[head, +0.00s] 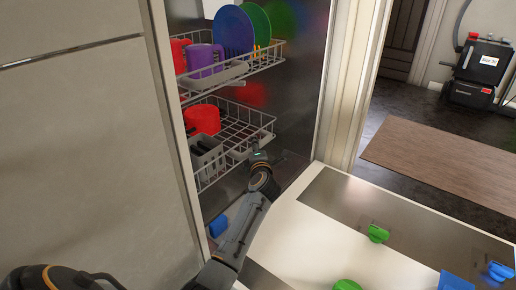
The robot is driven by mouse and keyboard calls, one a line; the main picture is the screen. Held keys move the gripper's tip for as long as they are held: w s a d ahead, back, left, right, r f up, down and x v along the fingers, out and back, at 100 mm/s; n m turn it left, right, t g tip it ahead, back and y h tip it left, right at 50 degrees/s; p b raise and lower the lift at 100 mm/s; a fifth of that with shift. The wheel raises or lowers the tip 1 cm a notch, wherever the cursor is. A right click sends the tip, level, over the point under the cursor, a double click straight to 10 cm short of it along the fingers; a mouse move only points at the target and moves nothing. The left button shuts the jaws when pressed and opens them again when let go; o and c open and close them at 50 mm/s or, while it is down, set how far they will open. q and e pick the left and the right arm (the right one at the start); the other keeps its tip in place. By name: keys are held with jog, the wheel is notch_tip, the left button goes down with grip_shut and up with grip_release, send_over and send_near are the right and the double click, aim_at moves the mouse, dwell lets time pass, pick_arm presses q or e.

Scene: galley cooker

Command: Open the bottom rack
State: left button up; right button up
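The bottom rack (228,163) is a pale wire basket low in a steel-lined cavity. It holds a red cup (203,119) and a grey slotted holder (207,155). My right arm reaches up from the bottom edge. Its gripper (259,153) is at the near right corner of the rack, overlapping its front edge in the view. I cannot tell whether it touches the wires or whether its fingers are open or shut. My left gripper (102,279) is partly in view at the lower left, away from the rack. Its finger state is unclear.
An upper rack (265,64) holds a purple mug (204,60), a red cup and upright plates. A tall pale panel (90,150) stands left. A white surface (310,250) with green and blue pieces (377,233) lies right of my arm. A blue item (218,226) lies below.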

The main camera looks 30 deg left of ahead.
pick_arm(q)
jog(key=shift+w+a, duration=0.15)
jog(key=shift+r, duration=0.1)
grip_shut()
